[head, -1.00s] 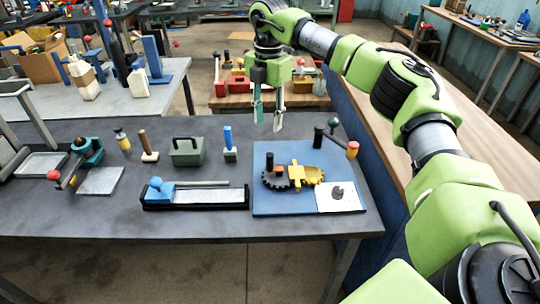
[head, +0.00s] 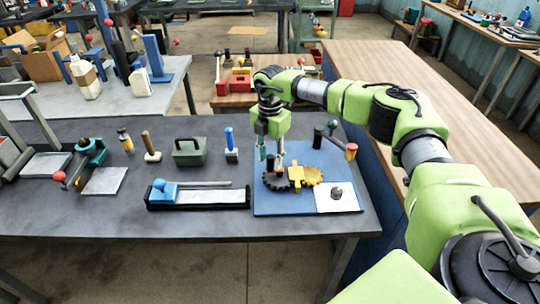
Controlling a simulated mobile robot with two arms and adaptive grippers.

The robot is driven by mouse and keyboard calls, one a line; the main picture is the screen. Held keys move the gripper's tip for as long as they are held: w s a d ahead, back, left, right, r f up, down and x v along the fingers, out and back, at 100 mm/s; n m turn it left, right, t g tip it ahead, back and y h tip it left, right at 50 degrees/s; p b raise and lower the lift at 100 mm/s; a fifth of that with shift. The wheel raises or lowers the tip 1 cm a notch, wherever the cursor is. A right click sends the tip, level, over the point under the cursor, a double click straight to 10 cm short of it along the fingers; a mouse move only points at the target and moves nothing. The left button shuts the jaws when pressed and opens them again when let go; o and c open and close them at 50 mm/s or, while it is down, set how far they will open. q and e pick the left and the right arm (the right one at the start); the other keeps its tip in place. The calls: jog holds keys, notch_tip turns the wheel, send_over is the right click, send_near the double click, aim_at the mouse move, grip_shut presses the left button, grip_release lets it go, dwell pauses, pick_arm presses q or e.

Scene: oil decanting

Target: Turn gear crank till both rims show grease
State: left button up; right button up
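A dark toothed gear (head: 270,182) and a yellow gear (head: 313,175) sit side by side on a blue board (head: 290,207), apparently meshing. A yellow block (head: 295,185) stands at their front. Behind them on the right is a crank-like arm (head: 341,139) with a dark knob and an orange-yellow handle (head: 351,152). My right gripper (head: 271,160) points down over the dark gear, its fingers apart. The fingers partly hide the small reddish-brown piece on that gear; contact is unclear. Grease on the rims cannot be made out. My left gripper is not in view.
Left of the board are a black tray (head: 198,205), a blue-handled brush (head: 230,145), a green box (head: 188,153) and a wooden-handled tool (head: 149,146). A wooden table (head: 385,75) stands behind right.

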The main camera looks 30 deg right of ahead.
grip_shut()
